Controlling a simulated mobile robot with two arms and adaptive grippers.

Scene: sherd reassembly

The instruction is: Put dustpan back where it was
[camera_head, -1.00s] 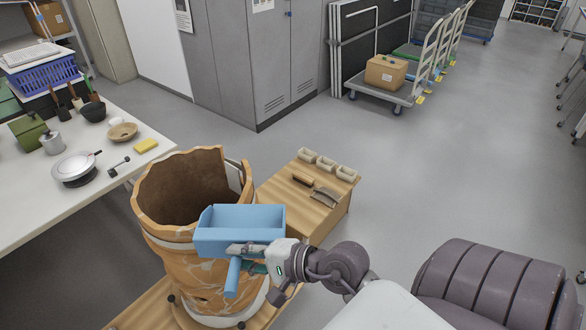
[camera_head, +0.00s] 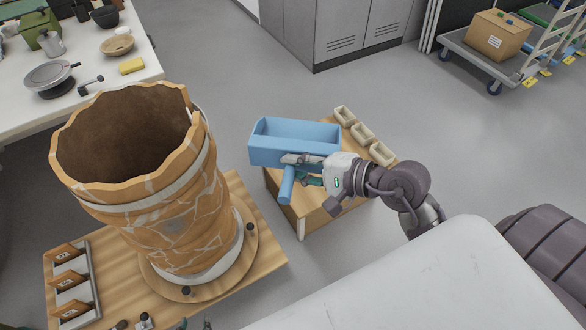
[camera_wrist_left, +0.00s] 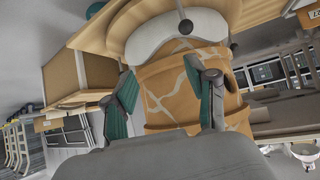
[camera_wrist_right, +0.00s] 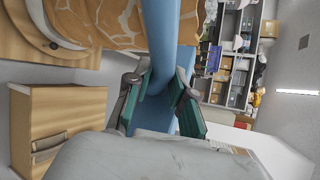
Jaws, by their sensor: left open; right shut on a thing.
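The blue dustpan (camera_head: 292,153) is held in the air by my right gripper (camera_head: 304,172), with its handle pointing down in the head view. In the head view it overlaps the small wooden side table (camera_head: 300,228); its height above the table is unclear. In the right wrist view, the fingers (camera_wrist_right: 160,95) close around the blue handle (camera_wrist_right: 160,40). My left gripper (camera_wrist_left: 168,88) is open and empty in its wrist view, facing the patched vessel (camera_wrist_left: 165,80). At most a dark tip of it shows at the head view's bottom edge.
The tall cracked vessel (camera_head: 150,210) stands on a round turntable on a wooden workbench (camera_head: 262,262), left of the dustpan. Small pale trays (camera_head: 362,133) line the side table's right edge. A tray of sherds (camera_head: 75,285) lies at left. Floor right of the side table is clear.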

